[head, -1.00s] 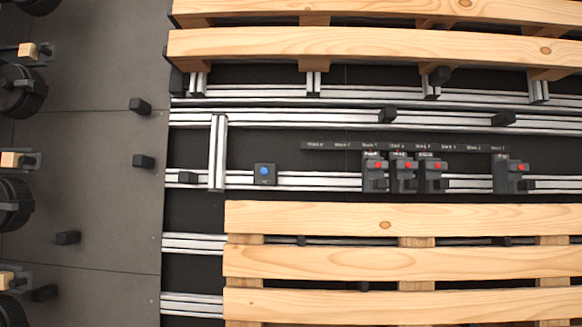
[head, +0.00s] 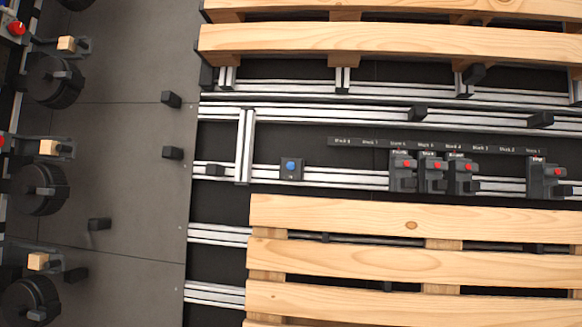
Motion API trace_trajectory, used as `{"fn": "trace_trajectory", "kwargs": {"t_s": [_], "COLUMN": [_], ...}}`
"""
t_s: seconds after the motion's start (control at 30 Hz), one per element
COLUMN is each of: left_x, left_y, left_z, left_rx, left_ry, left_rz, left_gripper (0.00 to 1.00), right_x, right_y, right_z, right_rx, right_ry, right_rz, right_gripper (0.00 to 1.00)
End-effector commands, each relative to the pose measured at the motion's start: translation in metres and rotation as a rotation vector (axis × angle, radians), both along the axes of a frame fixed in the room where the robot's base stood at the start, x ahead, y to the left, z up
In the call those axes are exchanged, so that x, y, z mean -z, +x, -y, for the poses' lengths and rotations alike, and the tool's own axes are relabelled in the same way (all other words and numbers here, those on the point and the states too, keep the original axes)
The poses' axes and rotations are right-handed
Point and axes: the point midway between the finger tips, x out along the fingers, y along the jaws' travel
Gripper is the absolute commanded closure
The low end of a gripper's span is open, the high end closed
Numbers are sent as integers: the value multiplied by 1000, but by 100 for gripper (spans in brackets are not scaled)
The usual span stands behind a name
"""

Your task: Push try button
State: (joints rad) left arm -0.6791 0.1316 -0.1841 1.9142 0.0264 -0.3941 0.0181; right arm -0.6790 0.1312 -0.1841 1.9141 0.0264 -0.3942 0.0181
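A blue round button (head: 291,166) sits on a small dark square box on the silver rail, left of the middle of the head view. Its label is too small to read. To its right on the same rail are several dark units with red tops, such as the left one (head: 405,166). A dark strip (head: 440,144) with small block labels runs above them. Neither of my grippers is in the head view.
A wooden pallet (head: 400,40) lies along the top and another wooden pallet (head: 430,262) at the lower right, just below the button's rail. Silver rails (head: 245,145) frame dark gaps. Several black wheels (head: 54,80) stand at the left beside grey floor (head: 130,130).

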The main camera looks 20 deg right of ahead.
Motion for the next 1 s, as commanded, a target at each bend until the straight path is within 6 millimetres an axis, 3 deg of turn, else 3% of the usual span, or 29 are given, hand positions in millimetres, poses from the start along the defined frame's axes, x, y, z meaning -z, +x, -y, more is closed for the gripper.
{"fn": "trace_trajectory", "kwargs": {"t_s": [0.27,1.0], "left_x": [0,0], "left_y": [0,0], "left_z": [0,0], "left_rx": [0,0], "left_ry": [0,0], "left_rz": [0,0], "left_gripper": [50,50], "right_x": [0,0], "right_y": [0,0], "right_z": [0,0], "right_rx": [0,0], "right_ry": [0,0], "right_rz": [0,0], "right_gripper": [100,100]}}
